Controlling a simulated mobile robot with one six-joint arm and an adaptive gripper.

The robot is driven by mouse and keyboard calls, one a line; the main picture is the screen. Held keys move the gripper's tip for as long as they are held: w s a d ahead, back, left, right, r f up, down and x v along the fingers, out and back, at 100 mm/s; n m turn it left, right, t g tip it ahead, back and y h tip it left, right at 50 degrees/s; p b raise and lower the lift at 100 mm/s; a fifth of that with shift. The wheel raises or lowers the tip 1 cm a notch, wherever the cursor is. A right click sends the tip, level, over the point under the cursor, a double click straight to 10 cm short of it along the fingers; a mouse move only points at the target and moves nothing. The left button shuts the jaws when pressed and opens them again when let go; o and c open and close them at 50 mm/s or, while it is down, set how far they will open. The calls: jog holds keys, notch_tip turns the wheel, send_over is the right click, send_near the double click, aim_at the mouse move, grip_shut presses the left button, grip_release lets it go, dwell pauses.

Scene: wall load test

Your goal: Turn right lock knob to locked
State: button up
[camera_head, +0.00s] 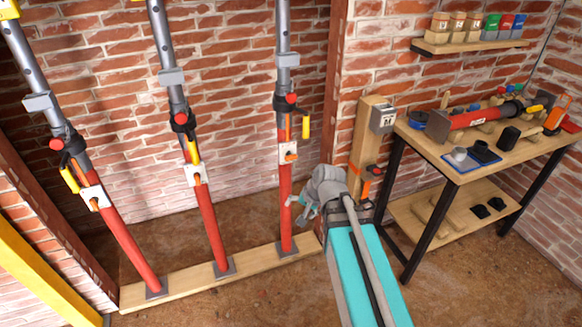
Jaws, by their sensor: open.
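The right prop (285,200) is a red lower tube with a grey upper tube, standing upright. Its right lock knob (290,157) is a small orange knob on a white plate (286,147). The plate's markings are too small to read. My gripper (299,209) is open and empty, just right of the right prop's red tube and below the knob. It appears apart from the knob; whether it touches the tube I cannot tell. The middle lock knob (197,178) and left lock knob (95,202) sit on similar plates on their props.
The props stand on a wooden sill plank (185,286) before a brick wall. A wooden post (366,145) with a grey box (383,118) is right of my gripper. A workbench (470,172) with tools stands at right. A shelf (470,45) holds several containers.

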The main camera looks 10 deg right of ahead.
jog(key=w+a+f+m+t+y+b, duration=0.3)
jog(key=w+m+t+b, duration=0.15)
jog(key=w+b, duration=0.2)
jog(key=m+t+h+b, duration=0.3)
jog(key=m+t+b, duration=0.7)
jog(key=m+b, duration=1)
send_near(292, 159)
jog(key=s+m+p, duration=0.3)
jog(key=m+p, duration=0.1)
jog(key=shift+w+d+r, duration=0.1)
jog(key=shift+w+d, duration=0.1)
jog(key=shift+d, duration=0.2)
jog(key=shift+w+g, duration=0.15)
jog(key=shift+g, duration=0.1)
jog(key=x, duration=1.3)
jog(key=shift+w+a+r, duration=0.1)
jog(key=shift+w+a, duration=0.1)
